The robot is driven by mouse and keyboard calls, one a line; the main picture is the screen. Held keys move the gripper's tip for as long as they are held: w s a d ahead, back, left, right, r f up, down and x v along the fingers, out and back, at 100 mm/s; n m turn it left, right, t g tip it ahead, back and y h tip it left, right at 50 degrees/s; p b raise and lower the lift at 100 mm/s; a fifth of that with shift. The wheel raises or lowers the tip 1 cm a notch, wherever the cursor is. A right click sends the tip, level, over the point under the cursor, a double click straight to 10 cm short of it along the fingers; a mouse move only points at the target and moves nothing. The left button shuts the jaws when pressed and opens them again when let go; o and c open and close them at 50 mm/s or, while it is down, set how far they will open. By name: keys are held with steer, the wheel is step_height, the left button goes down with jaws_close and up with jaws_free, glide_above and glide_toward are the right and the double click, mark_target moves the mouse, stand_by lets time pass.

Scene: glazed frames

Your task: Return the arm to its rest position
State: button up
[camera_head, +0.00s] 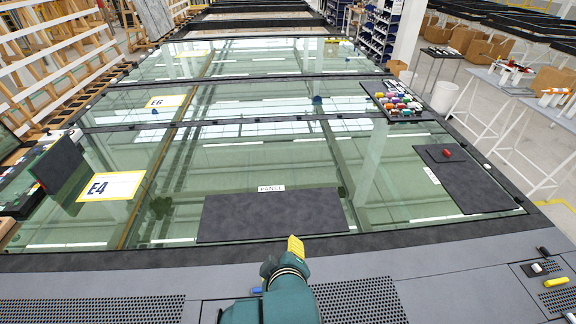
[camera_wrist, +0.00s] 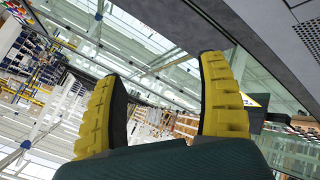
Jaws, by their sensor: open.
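My gripper (camera_head: 295,246) shows at the bottom middle of the head view, at the end of my teal arm, near the front edge of the glazed frame. In the wrist view its two yellow ribbed fingers (camera_wrist: 160,110) stand wide apart with nothing between them. Past the fingers, the wrist view shows reflective glass and a dark frame edge (camera_wrist: 240,30). In the head view the gripper appears just in front of a dark rectangular mat (camera_head: 270,214) with a white label (camera_head: 271,188) at its far edge.
Glass panes in dark frames stretch away ahead. A dark pad (camera_head: 468,180) with a small red object (camera_head: 447,153) lies at right. A tray (camera_head: 377,92) of colourful pieces lies behind it. An E4 sign (camera_head: 111,186) and an upright dark panel (camera_head: 60,165) are at left.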

steer(key=s+d+r+m+t+h, duration=0.1)
steer(key=d+r+m+t, duration=0.25)
steer(key=r, duration=0.65)
steer(key=s+d+r+m+t+h, duration=0.15)
steer(key=d+r+t, duration=0.3)
steer(key=r, duration=0.65)
steer(key=s+d+r+m+t, duration=0.1)
steer(key=s+r+m+t, duration=0.4)
steer(key=r, duration=0.7)
steer(key=shift+s+r+m+y, duration=0.35)
steer(key=shift+s+m, duration=0.55)
steer(key=shift+s, duration=0.15)
